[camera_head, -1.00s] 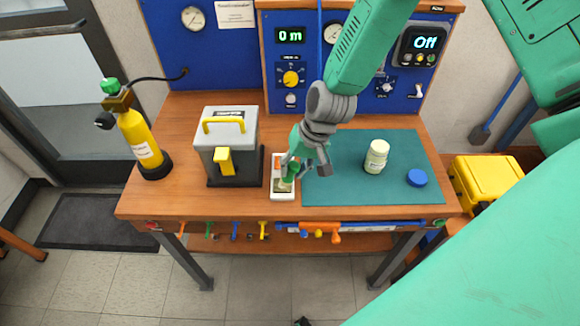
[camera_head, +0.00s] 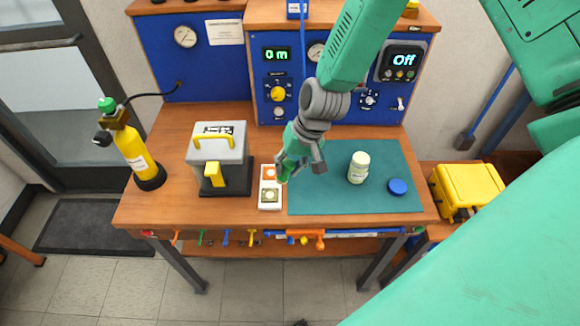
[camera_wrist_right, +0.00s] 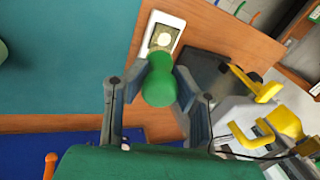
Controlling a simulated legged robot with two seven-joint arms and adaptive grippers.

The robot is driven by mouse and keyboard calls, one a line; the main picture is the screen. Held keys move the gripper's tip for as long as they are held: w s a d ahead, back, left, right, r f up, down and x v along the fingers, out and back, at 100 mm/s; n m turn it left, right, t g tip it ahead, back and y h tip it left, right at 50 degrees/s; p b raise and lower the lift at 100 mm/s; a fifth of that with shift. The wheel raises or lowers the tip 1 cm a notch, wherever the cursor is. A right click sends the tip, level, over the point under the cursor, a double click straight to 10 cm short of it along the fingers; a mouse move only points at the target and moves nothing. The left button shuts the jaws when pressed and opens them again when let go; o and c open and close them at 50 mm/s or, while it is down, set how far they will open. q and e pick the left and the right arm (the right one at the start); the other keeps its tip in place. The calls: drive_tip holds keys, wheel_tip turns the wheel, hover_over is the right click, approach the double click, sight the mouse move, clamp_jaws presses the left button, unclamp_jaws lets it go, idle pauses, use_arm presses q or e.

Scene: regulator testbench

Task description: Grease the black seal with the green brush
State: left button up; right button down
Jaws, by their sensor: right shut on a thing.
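My right gripper (camera_head: 299,163) is shut on the green brush (camera_head: 283,172). In the head view, the brush hangs just right of the white tray (camera_head: 277,201), apparently above the bench. The tray has an orange square at its far end and a dark ring, apparently the black seal (camera_head: 269,195), at its near end. In the right wrist view, the round green brush handle (camera_wrist_right: 158,88) sits between the fingers. Beyond it the seal (camera_wrist_right: 162,38) shows partly on the tray (camera_wrist_right: 174,20). The bristle tip overlaps the tray's image there; contact cannot be told. My left gripper is out of view.
A cream jar (camera_head: 358,168) stands on the teal mat (camera_head: 330,202), with a blue lid (camera_head: 397,187) to its right. A grey case with yellow handles (camera_head: 219,157) stands left of the tray. The blue instrument panel (camera_head: 264,97) rises behind.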

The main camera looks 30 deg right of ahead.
drive_tip(key=shift+a+r+p, duration=0.2)
drive_tip(key=shift+r+p, duration=0.1)
drive_tip(key=shift+r, duration=0.25)
drive_tip(key=shift+a+r+p, duration=0.15)
drive_tip(key=shift+r+p, duration=0.15)
drive_tip(key=shift+r, duration=0.2)
drive_tip(key=shift+d+f, duration=0.15)
drive_tip(key=shift+d, duration=0.3)
drive_tip(key=shift+a, duration=0.25)
